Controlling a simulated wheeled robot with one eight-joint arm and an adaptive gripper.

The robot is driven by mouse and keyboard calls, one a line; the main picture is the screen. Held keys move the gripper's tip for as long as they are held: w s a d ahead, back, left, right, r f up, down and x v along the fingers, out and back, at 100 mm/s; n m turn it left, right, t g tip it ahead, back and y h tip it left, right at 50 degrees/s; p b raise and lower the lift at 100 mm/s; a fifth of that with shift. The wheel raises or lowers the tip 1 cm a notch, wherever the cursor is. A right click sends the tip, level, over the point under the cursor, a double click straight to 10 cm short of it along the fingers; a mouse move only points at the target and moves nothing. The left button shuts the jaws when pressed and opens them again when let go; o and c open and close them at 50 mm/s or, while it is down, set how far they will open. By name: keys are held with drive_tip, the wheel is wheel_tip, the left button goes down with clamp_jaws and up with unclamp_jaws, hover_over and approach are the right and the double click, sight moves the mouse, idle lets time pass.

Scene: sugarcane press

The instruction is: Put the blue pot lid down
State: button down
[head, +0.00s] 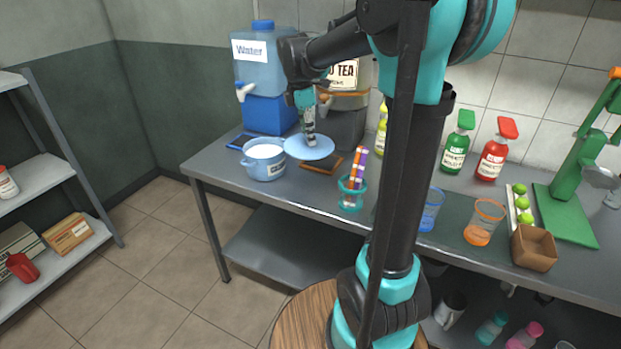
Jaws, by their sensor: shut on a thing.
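The blue pot lid (318,149) is a light blue disc above the metal table, just right of the blue pot. My gripper (310,139) is above the lid's middle and shut on it from the top. The lid looks nearly level. I cannot tell whether it touches the table or hangs a little above it. The blue pot (264,168) stands uncovered on the table's left part, with white contents and a label on its front. The lid's left edge overlaps the pot's right rim in the picture.
A brown-framed tray (321,166) lies just below the lid in the picture. A water dispenser (263,75) and a tea dispenser (347,85) stand behind. A cup of straws (351,190) stands to the right. The table's front left corner (213,164) is clear.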

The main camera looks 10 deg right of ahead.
sight(304, 146)
wheel_tip(304, 146, down, 16)
drive_tip(key=shift+r, duration=0.1)
idle(0.4)
drive_tip(key=c, duration=1.2)
unclamp_jaws()
drive_tip(key=r, duration=0.4)
drive_tip(key=a+r, duration=0.1)
drive_tip(key=r, duration=0.6)
drive_tip(key=shift+s+a+r, duration=0.2)
drive_tip(key=shift+a+r, duration=0.1)
drive_tip(key=shift+a, duration=0.1)
drive_tip(key=shift+s+d, duration=0.15)
drive_tip(key=shift+s, duration=0.1)
drive_tip(key=s+d+f+m+t+y, duration=0.1)
drive_tip(key=s+d+f+m+t, duration=0.1)
drive_tip(key=s+f+m, duration=0.4)
drive_tip(key=s+d+f+m+t, duration=0.2)
drive_tip(key=s+f+m, duration=0.5)
drive_tip(key=s+m, duration=0.6)
drive_tip(key=shift+s+d+f+m+y, duration=0.2)
drive_tip(key=shift+s+d+m+y, duration=0.2)
drive_tip(key=shift+s+d, duration=0.55)
